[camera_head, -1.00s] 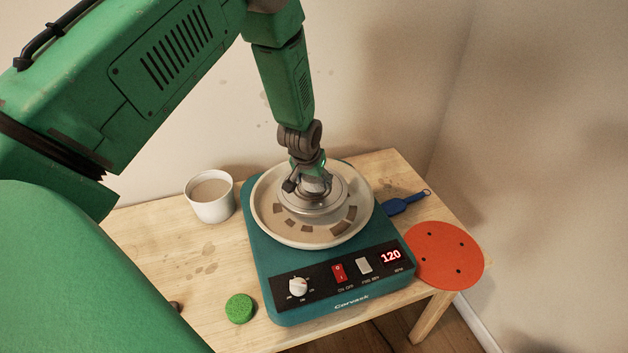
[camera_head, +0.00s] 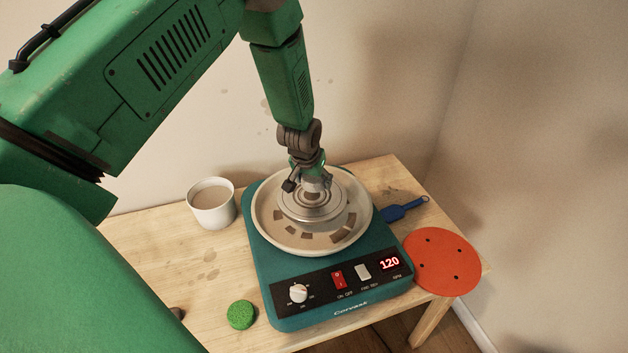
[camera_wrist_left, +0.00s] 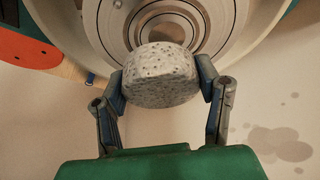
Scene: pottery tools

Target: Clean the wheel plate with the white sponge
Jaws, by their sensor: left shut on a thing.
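The pottery wheel (camera_head: 262,260) is a teal box with a pale round basin (camera_head: 263,218) and a grey metal wheel plate (camera_head: 338,206) in it. Brown patches show in the basin around the plate. My left gripper (camera_head: 313,186) is over the plate, reaching down from above. In the left wrist view the gripper (camera_wrist_left: 163,82) is shut on a speckled whitish sponge (camera_wrist_left: 160,76), held between its two fingers. The sponge covers part of the ringed plate (camera_wrist_left: 195,22); I cannot tell if it touches. The right gripper is out of view.
A white cup (camera_head: 212,204) with tan liquid stands left of the wheel on the wooden table (camera_head: 165,240). A green round sponge (camera_head: 241,314) lies front left. A blue-handled tool (camera_head: 404,209) and an orange disc with holes (camera_head: 441,262) lie right. Walls stand behind.

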